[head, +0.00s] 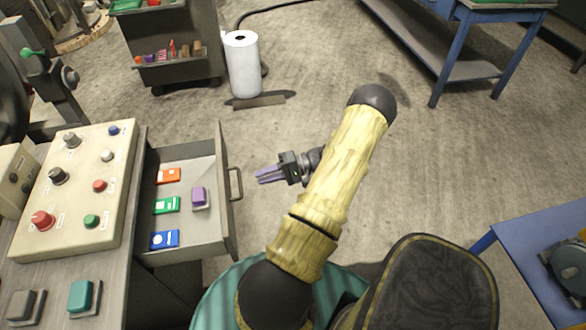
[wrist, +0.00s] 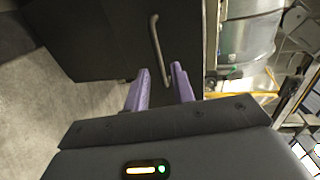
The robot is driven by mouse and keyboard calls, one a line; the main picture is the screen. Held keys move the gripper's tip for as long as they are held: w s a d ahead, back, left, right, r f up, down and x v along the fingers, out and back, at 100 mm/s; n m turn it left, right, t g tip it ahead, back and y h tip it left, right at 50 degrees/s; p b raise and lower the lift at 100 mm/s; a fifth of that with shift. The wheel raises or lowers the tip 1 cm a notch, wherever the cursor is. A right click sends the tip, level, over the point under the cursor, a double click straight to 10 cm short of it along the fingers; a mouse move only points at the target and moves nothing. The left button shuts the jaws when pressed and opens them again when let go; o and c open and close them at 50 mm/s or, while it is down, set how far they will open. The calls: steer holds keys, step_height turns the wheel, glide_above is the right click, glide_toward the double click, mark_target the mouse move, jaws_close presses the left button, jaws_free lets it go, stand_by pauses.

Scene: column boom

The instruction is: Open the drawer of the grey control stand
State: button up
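The grey control stand (head: 62,270) is at the left of the head view. Its drawer (head: 191,235) is pulled out to the right, with its inside in plain sight. The drawer's bar handle (head: 237,184) is on its right-hand front, and it also shows in the wrist view (wrist: 157,48). My gripper (head: 257,175) has purple fingers and is to the right of the handle, pointing at it with a gap between. In the wrist view my gripper (wrist: 161,84) shows its fingers apart, with nothing between them and the handle beyond their tips.
A button panel (head: 80,188) tops the stand. A white cylinder (head: 242,65) stands behind. A blue table (head: 540,255) is at right. The middle floor is clear.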

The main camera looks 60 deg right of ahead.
steer(key=v, duration=0.9)
steer(key=shift+b, duration=0.45)
steer(key=shift+r, duration=0.15)
steer(key=w+a+r+n+g+h+p, duration=0.25)
steer(key=w+a+r+g, duration=0.3)
steer(key=a, duration=0.35)
steer(key=w+a+r+n+g+h+p, duration=0.1)
steer(key=w+a+r+n+g+p, duration=0.15)
steer(key=w+a+r+g, duration=0.5)
steer(key=s+a+r+n+t+h+p, duration=0.1)
steer(key=a+r+n+t+h+p, duration=0.1)
steer(key=a+r, duration=0.4)
steer(key=s+a+r+n+t+h+p, duration=0.1)
steer(key=a+r+h+p, duration=0.3)
steer(key=a, duration=1.1)
step_height(320, 180, up, 3)
steer(key=shift+s+f+n+t+h, duration=0.1)
steer(key=shift+s+n+t+h, duration=0.15)
steer(key=shift+n+t+h, duration=0.3)
steer(key=shift+a, duration=0.1)
